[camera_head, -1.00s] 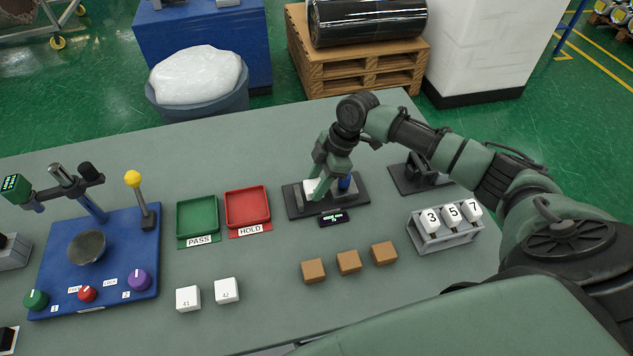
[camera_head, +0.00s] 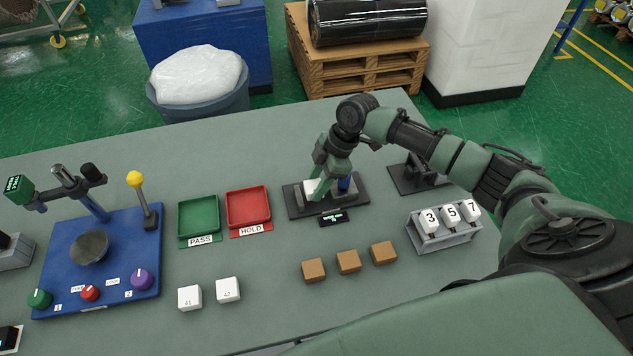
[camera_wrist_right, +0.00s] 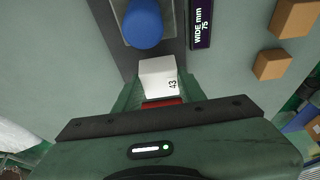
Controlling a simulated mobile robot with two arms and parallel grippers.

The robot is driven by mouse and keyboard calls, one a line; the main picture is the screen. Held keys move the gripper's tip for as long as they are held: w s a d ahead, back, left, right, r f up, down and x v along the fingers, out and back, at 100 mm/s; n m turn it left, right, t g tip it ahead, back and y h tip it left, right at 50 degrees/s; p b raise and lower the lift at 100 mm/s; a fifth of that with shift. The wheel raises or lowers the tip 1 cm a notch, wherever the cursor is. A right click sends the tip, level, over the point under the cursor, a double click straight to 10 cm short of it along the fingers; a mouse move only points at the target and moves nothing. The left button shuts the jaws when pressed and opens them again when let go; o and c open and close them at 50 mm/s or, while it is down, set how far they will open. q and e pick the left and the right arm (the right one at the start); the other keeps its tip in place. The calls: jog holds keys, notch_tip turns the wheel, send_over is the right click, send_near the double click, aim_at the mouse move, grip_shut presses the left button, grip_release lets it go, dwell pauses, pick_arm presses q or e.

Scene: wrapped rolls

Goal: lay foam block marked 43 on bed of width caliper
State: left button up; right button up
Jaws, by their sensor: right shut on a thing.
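The white foam block marked 43 (camera_wrist_right: 158,76) sits between the fingers of my right gripper (camera_head: 319,186), which is shut on it. The block also shows as a white patch in the head view (camera_head: 311,187). The width caliper (camera_head: 355,203) has a dark base, a blue cylinder (camera_wrist_right: 143,24) and a small display (camera_wrist_right: 201,24) reading "WIDE mm 75". My gripper is at the caliper, with the block over or on its bed. I cannot tell whether the block touches the bed. My left gripper is not in view.
White blocks 41 (camera_head: 190,297) and 42 (camera_head: 228,289) and brown blocks (camera_head: 348,261) stand in front. A green PASS tray (camera_head: 199,238) and red HOLD tray (camera_head: 249,231) lie left of the caliper. A rack of numbered blocks (camera_head: 445,238) stands right.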

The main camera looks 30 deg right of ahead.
jog(key=shift+f, duration=0.15)
jog(key=shift+f+b, duration=0.85)
jog(key=shift+f, duration=0.45)
jog(key=o, duration=1.4)
jog(key=shift+d+r, duration=0.25)
jog(key=shift+r, duration=0.3)
jog(key=b+v, duration=0.1)
jog(key=v, duration=0.5)
jog(key=shift+r+b, duration=0.3)
jog(key=shift+b, duration=0.1)
jog(key=shift+d, duration=0.15)
